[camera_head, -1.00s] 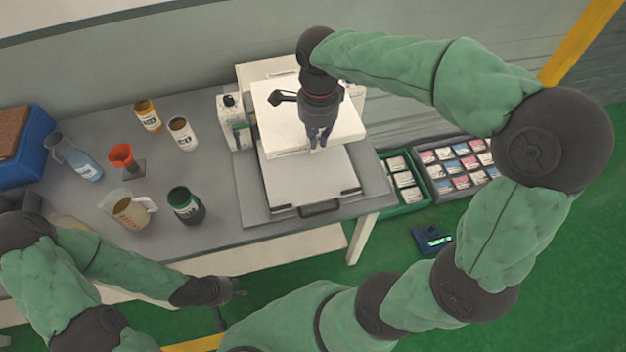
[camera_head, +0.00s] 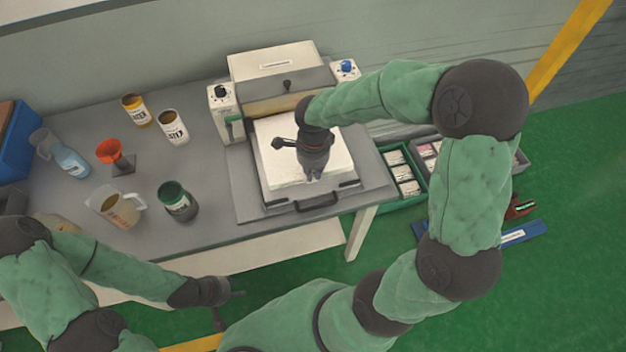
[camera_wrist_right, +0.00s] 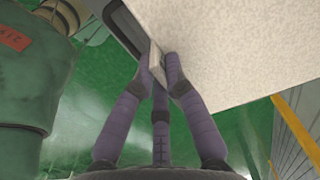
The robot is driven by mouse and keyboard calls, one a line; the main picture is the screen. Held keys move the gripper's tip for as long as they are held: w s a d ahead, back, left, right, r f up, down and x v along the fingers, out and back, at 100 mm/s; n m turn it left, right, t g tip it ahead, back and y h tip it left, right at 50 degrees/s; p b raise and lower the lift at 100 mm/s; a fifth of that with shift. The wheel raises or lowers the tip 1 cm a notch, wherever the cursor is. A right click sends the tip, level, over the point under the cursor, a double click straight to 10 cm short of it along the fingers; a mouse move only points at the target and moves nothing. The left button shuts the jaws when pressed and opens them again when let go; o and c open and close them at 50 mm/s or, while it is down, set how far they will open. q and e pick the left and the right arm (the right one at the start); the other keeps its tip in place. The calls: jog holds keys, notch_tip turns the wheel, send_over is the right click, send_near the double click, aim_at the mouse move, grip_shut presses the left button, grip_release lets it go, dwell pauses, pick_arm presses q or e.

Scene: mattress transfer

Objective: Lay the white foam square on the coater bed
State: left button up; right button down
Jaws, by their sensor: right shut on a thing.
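The white foam square (camera_head: 285,150) is over the bed of the coater (camera_head: 290,85) and covers most of it; I cannot tell whether it fully rests there. Its pale surface fills the upper right of the right wrist view (camera_wrist_right: 240,45). My right gripper (camera_head: 314,178) is at the foam's front edge, shut on it; the fingers pinch that edge in the right wrist view (camera_wrist_right: 160,75). My left gripper (camera_head: 235,294) is low in front of the table, away from the foam; its jaw state is too small to tell.
The grey table (camera_head: 150,235) holds an orange funnel (camera_head: 113,155), a beaker (camera_head: 117,207), a dark jar (camera_head: 177,200) and cans (camera_head: 134,109) left of the coater. A black handle (camera_head: 316,201) sits at the bed's front. A green crate (camera_head: 403,172) stands right of the table.

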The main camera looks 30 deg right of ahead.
notch_tip(320, 180, down, 4)
jog(key=shift+f+b, duration=0.1)
jog(key=shift+b, duration=0.35)
jog(key=shift+f, duration=0.1)
jog(key=c, duration=1.3)
grip_release()
jog(key=shift+r, duration=0.25)
notch_tip(320, 180, up, 12)
jog(key=p, duration=0.2)
jog(key=shift+p, duration=0.35)
